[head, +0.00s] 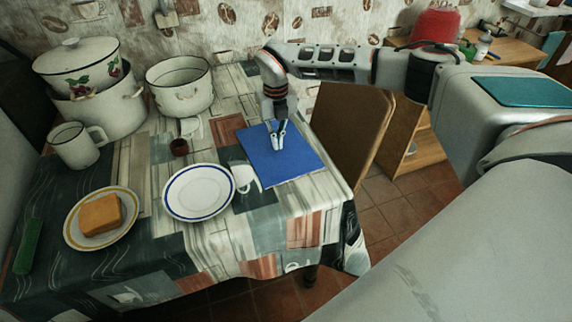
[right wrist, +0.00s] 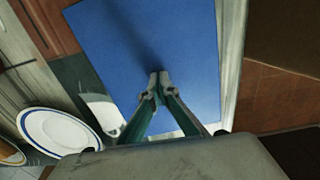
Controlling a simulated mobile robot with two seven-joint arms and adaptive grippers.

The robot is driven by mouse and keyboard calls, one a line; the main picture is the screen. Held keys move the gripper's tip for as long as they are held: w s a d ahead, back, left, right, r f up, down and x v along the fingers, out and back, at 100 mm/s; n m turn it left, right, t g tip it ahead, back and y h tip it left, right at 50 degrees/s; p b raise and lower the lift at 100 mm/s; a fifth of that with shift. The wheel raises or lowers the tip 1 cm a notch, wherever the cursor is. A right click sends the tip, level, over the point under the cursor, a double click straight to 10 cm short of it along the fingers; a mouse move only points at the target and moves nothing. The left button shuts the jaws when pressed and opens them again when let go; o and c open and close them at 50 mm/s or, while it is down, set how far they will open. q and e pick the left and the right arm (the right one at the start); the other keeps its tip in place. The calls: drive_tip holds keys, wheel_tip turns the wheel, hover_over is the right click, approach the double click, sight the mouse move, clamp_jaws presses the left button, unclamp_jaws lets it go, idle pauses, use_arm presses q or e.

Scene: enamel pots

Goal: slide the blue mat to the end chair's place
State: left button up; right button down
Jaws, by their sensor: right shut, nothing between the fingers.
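The blue mat (head: 295,165) lies flat on the patterned tablecloth near the table's right end. A wooden chair (head: 345,135) stands beside that end. My right gripper (head: 276,146) points down over the mat, its fingers shut and empty. In the right wrist view the closed fingertips (right wrist: 158,80) are over the middle of the blue mat (right wrist: 185,35); whether they touch it I cannot tell. My left gripper is in neither view.
A white plate with a blue rim (head: 198,192) sits just left of the mat. Further left are a plate with bread (head: 100,216), a white mug (head: 77,146) and enamel pots (head: 180,85).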

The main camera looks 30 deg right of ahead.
drive_tip(key=shift+w+d+f+b, duration=0.1)
drive_tip(key=shift+w+d+b, duration=0.15)
drive_tip(key=shift+w, duration=0.55)
drive_tip(key=shift+w+d+b, duration=0.25)
drive_tip(key=shift+w, duration=0.55)
drive_tip(key=shift+w+d+f+b, duration=0.15)
drive_tip(key=shift+w+b, duration=0.15)
drive_tip(key=shift+w, duration=0.25)
drive_tip(key=shift+w+d+r+b, duration=0.15)
drive_tip(key=shift+w+b, duration=0.1)
drive_tip(key=shift+w, duration=0.3)
drive_tip(key=shift+w+d, duration=0.15)
drive_tip(key=shift+w, duration=0.35)
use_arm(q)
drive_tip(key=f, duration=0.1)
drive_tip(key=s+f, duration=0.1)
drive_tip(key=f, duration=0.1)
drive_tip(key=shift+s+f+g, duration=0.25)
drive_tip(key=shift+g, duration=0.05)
